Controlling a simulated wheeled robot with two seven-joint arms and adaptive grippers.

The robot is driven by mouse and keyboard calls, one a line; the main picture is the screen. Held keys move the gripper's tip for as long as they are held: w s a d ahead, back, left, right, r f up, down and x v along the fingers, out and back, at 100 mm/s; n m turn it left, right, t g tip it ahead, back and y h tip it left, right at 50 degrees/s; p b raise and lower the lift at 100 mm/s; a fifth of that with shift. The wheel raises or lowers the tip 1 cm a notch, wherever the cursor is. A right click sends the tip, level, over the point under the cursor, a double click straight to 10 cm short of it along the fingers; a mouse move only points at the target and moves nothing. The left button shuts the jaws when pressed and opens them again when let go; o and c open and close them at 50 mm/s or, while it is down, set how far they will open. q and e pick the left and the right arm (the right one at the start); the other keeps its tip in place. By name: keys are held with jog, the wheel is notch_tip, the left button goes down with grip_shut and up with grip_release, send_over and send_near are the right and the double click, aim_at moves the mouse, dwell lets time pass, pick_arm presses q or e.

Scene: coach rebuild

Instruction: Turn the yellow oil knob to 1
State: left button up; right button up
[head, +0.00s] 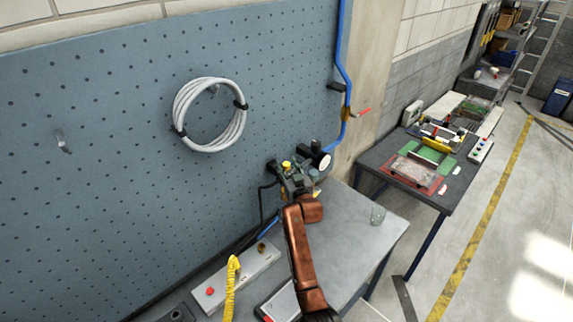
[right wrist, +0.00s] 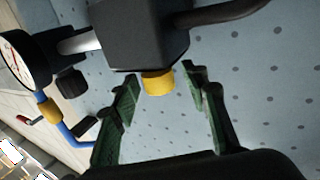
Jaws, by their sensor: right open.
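The yellow oil knob (right wrist: 158,82) sits under a black block (right wrist: 145,35) in the right wrist view. It also shows small in the head view (head: 286,165), near the blue pegboard. My right gripper (right wrist: 160,85) is open, with one green finger on each side of the knob and visible gaps between. In the head view, my right gripper (head: 293,178) is at the end of the copper-coloured arm, and covers part of the oil unit. Any number or mark on the knob is too small to tell. My left gripper is not in view.
A round gauge (right wrist: 15,58) stands beside the block. A white box with a red button (head: 210,291) and a yellow coiled cable (head: 231,285) are at the lower left. A blue pipe (head: 343,75) runs down the wall.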

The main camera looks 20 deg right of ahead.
jog(key=shift+c, duration=0.6)
grip_shut()
jog(key=shift+d+y, duration=0.1)
jog(key=shift+y, duration=0.3)
jog(key=shift+d+f+n+y+b, duration=0.1)
jog(key=shift+n+y+b, duration=0.75)
jog(key=shift+n+y, duration=0.05)
jog(key=n+g+y+b, duration=0.1)
jog(key=n+y+b, duration=0.2)
jog(key=b, duration=0.8)
jog(key=n+g+y+b, duration=0.1)
jog(key=n+y+b, duration=0.1)
jog(key=y+b, duration=0.4)
jog(key=shift+f+n+b, duration=0.1)
jog(key=shift+n+b, duration=0.3)
jog(key=shift+b, duration=2.45)
jog(key=shift+r+g+y+b, duration=0.25)
jog(key=shift+g+y+b, duration=0.05)
jog(key=shift+b, duration=0.5)
jog(key=shift+o, duration=0.6)
grip_release()
